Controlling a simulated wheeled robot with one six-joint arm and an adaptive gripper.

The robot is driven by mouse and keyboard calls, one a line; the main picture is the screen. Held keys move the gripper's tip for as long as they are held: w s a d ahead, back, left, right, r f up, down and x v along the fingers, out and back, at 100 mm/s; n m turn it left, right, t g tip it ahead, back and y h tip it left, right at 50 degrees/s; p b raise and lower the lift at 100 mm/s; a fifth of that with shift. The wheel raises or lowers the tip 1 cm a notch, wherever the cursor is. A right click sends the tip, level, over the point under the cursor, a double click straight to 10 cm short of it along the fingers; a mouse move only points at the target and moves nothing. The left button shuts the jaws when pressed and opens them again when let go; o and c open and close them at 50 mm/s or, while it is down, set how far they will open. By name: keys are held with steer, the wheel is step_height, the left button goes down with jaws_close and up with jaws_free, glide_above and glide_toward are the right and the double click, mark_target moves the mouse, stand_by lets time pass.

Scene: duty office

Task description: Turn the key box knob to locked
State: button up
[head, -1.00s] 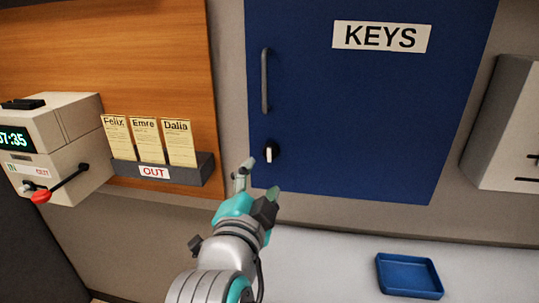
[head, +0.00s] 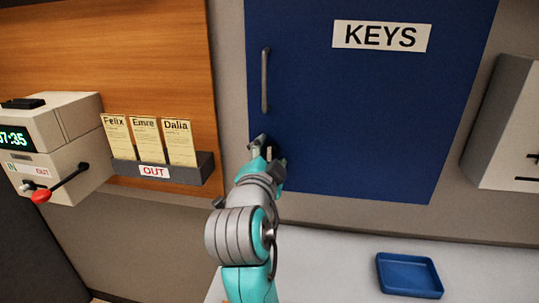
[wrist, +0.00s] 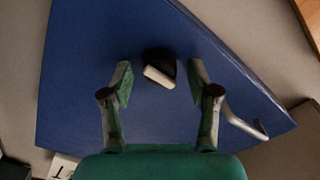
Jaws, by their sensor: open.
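The blue key box (head: 345,120) with its KEYS label hangs on the wall, its door shut. In the wrist view the knob (wrist: 159,70) is a dark round piece with a pale bar across it, on the blue door (wrist: 85,95). My gripper (wrist: 160,84) is open, with one finger on each side of the knob and a gap on both sides. In the head view my gripper (head: 264,150) is in front of the knob and covers most of it. Whether the fingertips reach past the knob's front face is hard to tell.
The door handle (head: 265,80) is above the knob and shows at right in the wrist view (wrist: 245,124). A card rack (head: 190,172) and a time clock (head: 60,140) are at left. A blue tray (head: 409,290) lies on the counter below.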

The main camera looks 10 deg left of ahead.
jaws_close()
steer(key=c, duration=1.2)
jaws_free()
steer(key=shift+o, duration=0.2)
steer(key=shift+n, duration=0.3)
steer(key=n, duration=0.3)
steer(key=shift+n, duration=0.3)
steer(key=n, duration=0.4)
steer(key=shift+n, duration=0.3)
steer(key=n, duration=0.4)
steer(key=shift+a, duration=0.1)
steer(key=shift+n, duration=2.5)
